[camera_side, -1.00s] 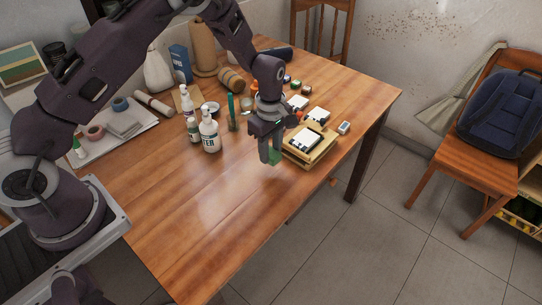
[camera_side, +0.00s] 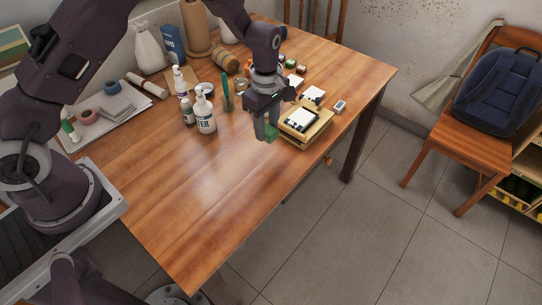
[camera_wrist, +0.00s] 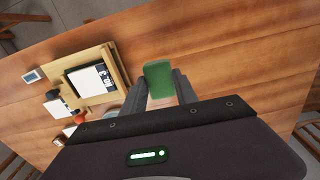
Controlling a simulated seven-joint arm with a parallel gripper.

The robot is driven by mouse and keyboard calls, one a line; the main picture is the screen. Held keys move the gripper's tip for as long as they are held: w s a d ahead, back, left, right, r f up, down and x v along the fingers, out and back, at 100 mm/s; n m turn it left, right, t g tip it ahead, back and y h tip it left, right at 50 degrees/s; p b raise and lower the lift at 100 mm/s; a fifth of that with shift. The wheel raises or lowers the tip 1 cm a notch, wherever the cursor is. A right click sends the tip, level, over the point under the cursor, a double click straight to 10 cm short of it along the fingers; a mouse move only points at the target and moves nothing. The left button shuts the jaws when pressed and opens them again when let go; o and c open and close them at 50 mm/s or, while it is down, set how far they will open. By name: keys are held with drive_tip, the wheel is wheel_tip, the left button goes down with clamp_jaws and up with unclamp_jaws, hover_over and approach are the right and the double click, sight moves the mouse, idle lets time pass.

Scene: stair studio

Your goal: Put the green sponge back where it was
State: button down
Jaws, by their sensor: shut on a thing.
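The green sponge (camera_wrist: 158,80) is between the two fingers of my gripper (camera_wrist: 160,92) in the wrist view. My gripper (camera_side: 266,133) is shut on it, pointing down over the table. In the side view only a small green part of the sponge (camera_side: 270,134) shows between the fingers. I cannot tell whether its lower end touches the table. A wooden tray (camera_side: 314,133) with a black-and-white item stands just right of my gripper; in the wrist view the tray (camera_wrist: 118,66) is to the left of the sponge.
Several bottles, including a white one (camera_side: 205,112), stand left of my gripper. A small grey device (camera_side: 340,106) lies right of the tray. Rolls and a blue box (camera_side: 172,42) are at the back. The front of the wooden table (camera_side: 190,215) is clear.

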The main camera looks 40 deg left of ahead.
hover_over(267, 185)
wheel_tip(267, 185, down, 8)
drive_tip(key=shift+w+f, duration=0.1)
drive_tip(key=shift+f, duration=0.15)
drive_tip(key=c, duration=0.9)
unclamp_jaws()
drive_tip(key=shift+c, duration=0.2)
wheel_tip(267, 185, up, 12)
drive_tip(key=shift+r, duration=0.25)
